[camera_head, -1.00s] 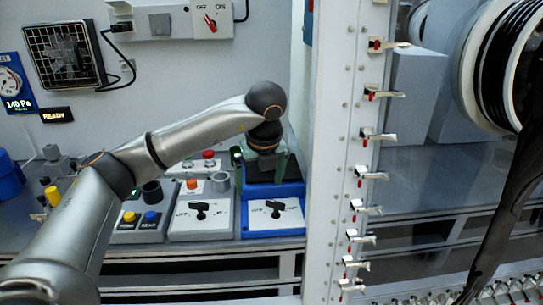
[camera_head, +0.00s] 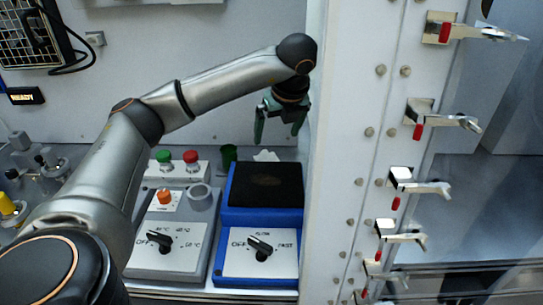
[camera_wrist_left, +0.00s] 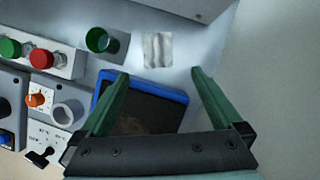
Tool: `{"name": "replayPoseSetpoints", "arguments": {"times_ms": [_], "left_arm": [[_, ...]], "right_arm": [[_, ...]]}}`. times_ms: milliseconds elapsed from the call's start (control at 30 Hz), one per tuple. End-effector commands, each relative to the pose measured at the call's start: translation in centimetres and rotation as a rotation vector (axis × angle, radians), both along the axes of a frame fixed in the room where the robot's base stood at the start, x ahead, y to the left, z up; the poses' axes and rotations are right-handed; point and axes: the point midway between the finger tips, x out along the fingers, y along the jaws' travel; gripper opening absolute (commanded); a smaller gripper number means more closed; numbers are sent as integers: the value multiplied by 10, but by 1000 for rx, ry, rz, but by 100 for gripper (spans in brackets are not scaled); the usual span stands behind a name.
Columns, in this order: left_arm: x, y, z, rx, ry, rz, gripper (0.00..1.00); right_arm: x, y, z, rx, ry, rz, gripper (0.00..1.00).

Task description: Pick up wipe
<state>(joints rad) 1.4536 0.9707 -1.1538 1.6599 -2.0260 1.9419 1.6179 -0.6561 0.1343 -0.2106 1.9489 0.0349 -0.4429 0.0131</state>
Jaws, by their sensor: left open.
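The wipe (camera_wrist_left: 158,50) is a small white folded square lying flat on the bench in the left wrist view, just behind the blue device. In the head view a bit of the wipe (camera_head: 265,156) shows behind the black top of that device. My left gripper (camera_head: 279,140) has green fingers and points down above the blue device. In the left wrist view the left gripper (camera_wrist_left: 156,75) is open and empty, with the wipe beyond and between its fingertips, apart from them. My right gripper is not in view.
The blue device (camera_head: 229,238) with a black top stands below the gripper. A green cup (camera_wrist_left: 101,40) stands left of the wipe. A button box (camera_head: 178,168) and grey device (camera_head: 141,262) are farther left. A white latched frame (camera_head: 350,120) rises close on the right.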

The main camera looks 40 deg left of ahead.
Motion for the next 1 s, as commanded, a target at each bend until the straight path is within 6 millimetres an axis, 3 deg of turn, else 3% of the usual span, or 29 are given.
{"name": "replayPoseSetpoints", "arguments": {"times_ms": [100, 300, 467, 800, 1000], "left_arm": [[3, 9, -22, 1, 5, 4, 100], [8, 19, -48, 0, 3, 1, 100], [10, 24, -58, 1, 2, 1, 100], [17, 43, -97, 0, 2, 2, 100], [18, 44, -101, 0, 0, 0, 100]], "right_arm": [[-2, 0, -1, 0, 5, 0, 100], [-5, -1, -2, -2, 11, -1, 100], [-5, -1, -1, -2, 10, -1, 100], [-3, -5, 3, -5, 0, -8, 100], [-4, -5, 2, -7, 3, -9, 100]]}}
